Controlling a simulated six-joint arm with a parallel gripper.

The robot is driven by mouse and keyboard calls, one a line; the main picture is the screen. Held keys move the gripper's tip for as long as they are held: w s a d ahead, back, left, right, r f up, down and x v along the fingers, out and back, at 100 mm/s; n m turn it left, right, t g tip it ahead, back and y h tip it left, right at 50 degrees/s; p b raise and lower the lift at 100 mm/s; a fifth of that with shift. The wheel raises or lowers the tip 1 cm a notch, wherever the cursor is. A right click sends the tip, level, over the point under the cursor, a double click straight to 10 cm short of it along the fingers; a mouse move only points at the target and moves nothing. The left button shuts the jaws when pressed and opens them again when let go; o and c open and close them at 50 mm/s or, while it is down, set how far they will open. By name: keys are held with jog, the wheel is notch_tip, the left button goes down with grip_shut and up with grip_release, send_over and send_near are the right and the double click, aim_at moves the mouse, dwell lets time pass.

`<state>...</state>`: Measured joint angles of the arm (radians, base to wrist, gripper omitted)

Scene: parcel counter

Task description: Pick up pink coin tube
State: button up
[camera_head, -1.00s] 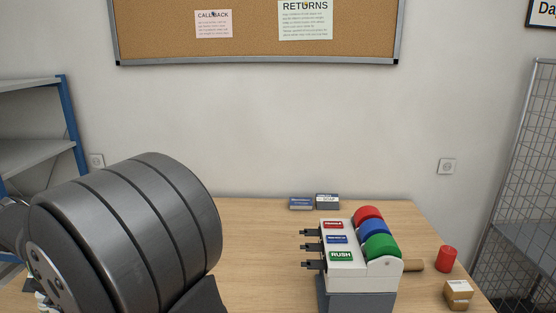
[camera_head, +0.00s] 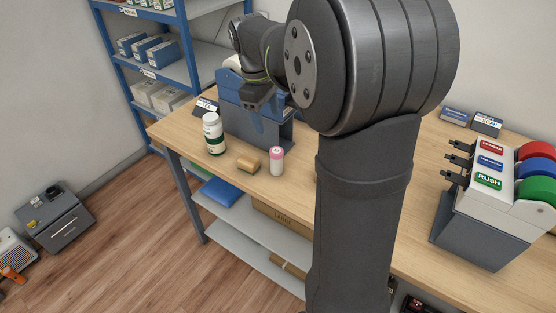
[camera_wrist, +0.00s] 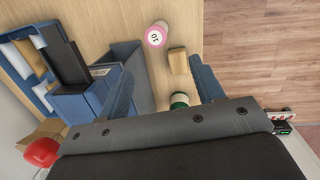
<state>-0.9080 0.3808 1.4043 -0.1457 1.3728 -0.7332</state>
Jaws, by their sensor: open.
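The pink coin tube (camera_head: 276,162) is a white upright cylinder with a pink top, standing on the wooden counter near its front edge. In the wrist view its round pink-rimmed end (camera_wrist: 155,37) shows at the top, marked with a number. My gripper (camera_head: 268,120) is above the counter, behind the tube in the head view and apart from it. In the wrist view its two blue fingers (camera_wrist: 165,78) are spread with nothing held between them. The tube lies beyond the fingertips.
A brown block (camera_head: 249,163) lies just left of the tube. A white bottle with a green band (camera_head: 213,138) stands further left. A blue-grey holder (camera_head: 236,112) stands behind them. A label dispenser (camera_head: 495,200) stands at right. Shelving (camera_head: 165,70) is at back left.

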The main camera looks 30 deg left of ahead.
aim_at(277, 159)
jog(key=shift+n+g+y, duration=0.5)
jog(key=shift+g, duration=0.1)
jog(key=f, duration=0.5)
jog(key=w+d+f, duration=0.1)
jog(key=f, duration=0.5)
jog(key=w+f, duration=0.1)
jog(key=f, duration=0.5)
jog(key=shift+w+d, duration=0.15)
jog(key=shift+d, duration=0.05)
jog(key=c, duration=1.2)
